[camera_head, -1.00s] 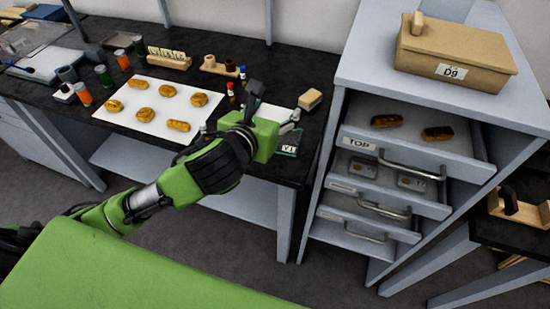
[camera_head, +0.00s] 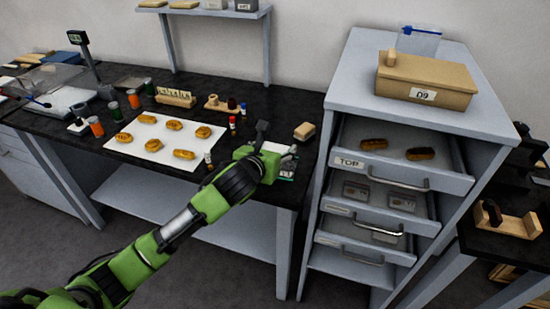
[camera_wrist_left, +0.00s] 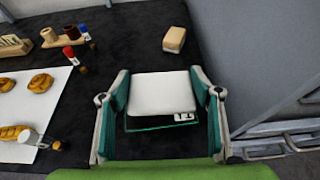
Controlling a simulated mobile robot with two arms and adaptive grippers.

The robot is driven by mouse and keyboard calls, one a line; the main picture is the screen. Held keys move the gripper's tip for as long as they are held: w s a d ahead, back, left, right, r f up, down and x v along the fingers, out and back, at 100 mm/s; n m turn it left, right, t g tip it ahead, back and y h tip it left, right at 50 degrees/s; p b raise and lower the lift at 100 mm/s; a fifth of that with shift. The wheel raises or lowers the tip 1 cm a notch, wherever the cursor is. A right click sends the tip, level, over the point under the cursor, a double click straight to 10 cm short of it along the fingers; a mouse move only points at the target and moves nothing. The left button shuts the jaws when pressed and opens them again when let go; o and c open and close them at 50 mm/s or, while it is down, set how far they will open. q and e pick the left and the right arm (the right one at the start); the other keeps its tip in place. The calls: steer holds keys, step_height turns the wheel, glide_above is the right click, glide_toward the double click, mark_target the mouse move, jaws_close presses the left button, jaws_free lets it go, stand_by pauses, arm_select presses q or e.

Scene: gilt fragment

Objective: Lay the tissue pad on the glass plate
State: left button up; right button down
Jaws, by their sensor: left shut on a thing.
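The white tissue pad (camera_wrist_left: 163,93) is between the fingers of my left gripper (camera_wrist_left: 162,98) in the left wrist view, and the gripper is shut on it. The glass plate (camera_wrist_left: 150,125), with a green edge and a small label, shows just below the pad. The pad covers most of the plate; I cannot tell if they touch. In the head view my left gripper (camera_head: 279,156) is at the right part of the black bench, over the plate (camera_head: 286,175). My right gripper is not in view.
A white sheet (camera_head: 135,147) with several golden-brown pieces lies to the left. A grey cabinet (camera_head: 341,105) with open drawers stands to the right.

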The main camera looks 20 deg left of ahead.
mark_target(275, 150)
arm_select(q)
steer(key=w+f, duration=0.2)
steer(key=f, duration=0.1)
steer(key=shift+w+a, duration=0.2)
steer(key=shift+a, duration=0.2)
steer(key=shift+f, duration=1.5)
steer(key=shift+f, duration=0.1)
steer(key=o, duration=0.7)
steer(key=shift+o, duration=0.2)
steer(key=shift+s, duration=0.15)
steer(key=v, duration=1.1)
steer(key=shift+s+r, duration=0.25)
steer(key=shift+s, duration=0.05)
